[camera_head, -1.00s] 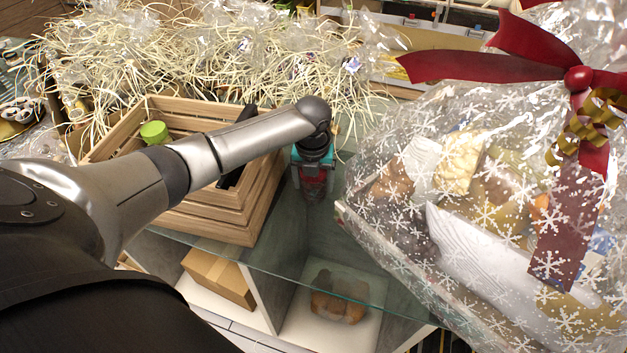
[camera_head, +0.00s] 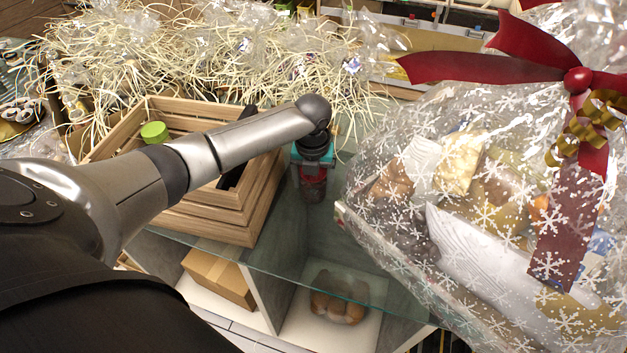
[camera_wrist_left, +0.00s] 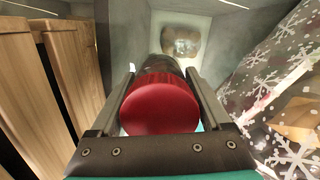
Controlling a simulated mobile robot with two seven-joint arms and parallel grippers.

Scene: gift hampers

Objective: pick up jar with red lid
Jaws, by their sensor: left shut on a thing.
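The jar with the red lid (camera_wrist_left: 160,104) is upright between the two fingers of my left gripper in the left wrist view, its lid facing the camera. In the head view the jar (camera_head: 313,188) shows below my left gripper (camera_head: 313,172), between the wooden crate and the wrapped hamper. My left gripper is shut on the jar, with one finger on each side. The jar's lower part is mostly hidden by its lid in the wrist view. I cannot tell whether its base touches the glass counter. My right gripper is not in view.
A wooden crate (camera_head: 215,222) holding a green-capped item (camera_head: 155,131) stands close left of the jar. A large wrapped hamper (camera_head: 400,235) with a red bow (camera_head: 577,80) stands close right. Shredded filler (camera_head: 200,60) lies behind. Bread (camera_head: 338,306) sits on a shelf below the glass.

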